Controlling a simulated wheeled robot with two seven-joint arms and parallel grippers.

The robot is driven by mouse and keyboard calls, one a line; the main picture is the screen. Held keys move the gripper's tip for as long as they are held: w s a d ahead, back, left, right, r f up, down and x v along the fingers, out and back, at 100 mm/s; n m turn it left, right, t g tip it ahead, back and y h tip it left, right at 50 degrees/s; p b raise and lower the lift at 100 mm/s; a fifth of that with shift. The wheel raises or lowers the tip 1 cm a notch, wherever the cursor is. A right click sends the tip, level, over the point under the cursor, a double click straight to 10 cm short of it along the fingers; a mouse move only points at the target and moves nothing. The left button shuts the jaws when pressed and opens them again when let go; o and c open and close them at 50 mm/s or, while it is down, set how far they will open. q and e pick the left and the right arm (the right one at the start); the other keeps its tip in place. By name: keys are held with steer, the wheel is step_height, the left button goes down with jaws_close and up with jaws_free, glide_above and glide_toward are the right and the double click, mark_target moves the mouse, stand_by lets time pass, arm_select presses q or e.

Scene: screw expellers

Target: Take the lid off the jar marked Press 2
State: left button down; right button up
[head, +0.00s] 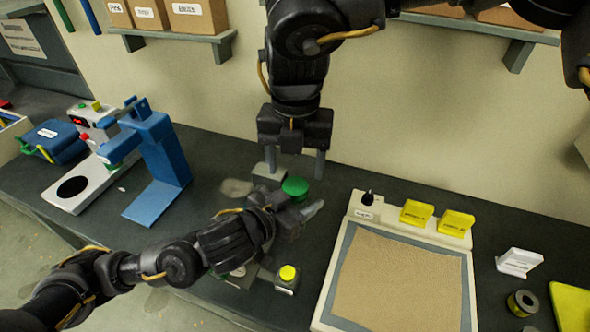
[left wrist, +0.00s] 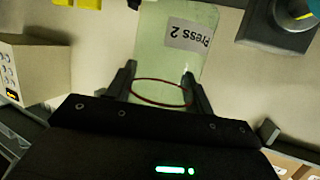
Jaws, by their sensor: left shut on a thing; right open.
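The jar, with a "Press 2" label that reads upside down, is pale green and translucent in the left wrist view (left wrist: 165,60). My left gripper (left wrist: 160,92) is shut on it, one finger on each side, and a dark red ring shows between the fingers. In the head view my left gripper (head: 294,214) hides most of the jar. A green lid (head: 295,187) shows just behind it. My right gripper (head: 295,165) is open and points down above the lid, its fingers to either side. I cannot tell whether they touch it.
A blue press stand (head: 158,150) and a white-based device (head: 75,188) stand to the left. A box with a yellow button (head: 287,274) is in front. A tray with a tan mat (head: 340,275) fills the right, with yellow blocks (head: 417,213) at its back. A shelf (head: 180,32) hangs behind.

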mark_target(296, 185)
steer(key=r, duration=0.1)
steer(key=w+r, duration=0.1)
steer(key=m, duration=0.1)
steer(key=shift+w+d+r+t, duration=0.15)
steer(key=shift+d+r+t, duration=0.1)
steer(key=shift+r+t, duration=0.15)
steer(key=m, duration=0.3)
steer(key=shift+s+a+r, duration=0.1)
steer(key=shift+s+r, duration=0.2)
steer(key=shift+r, duration=0.1)
steer(key=shift+s+a+m+g, duration=0.2)
steer(key=shift+s+m+g, duration=0.2)
steer(key=shift+m, duration=0.6)
steer(key=shift+w+f+m, duration=0.15)
steer(key=shift+m, duration=0.25)
steer(key=shift+f, duration=4)
steer(key=shift+c, duration=0.3)
steer(key=c, duration=0.9)
steer(key=n, duration=0.6)
steer(key=shift+n, duration=0.4)
steer(key=shift+c, duration=0.3)
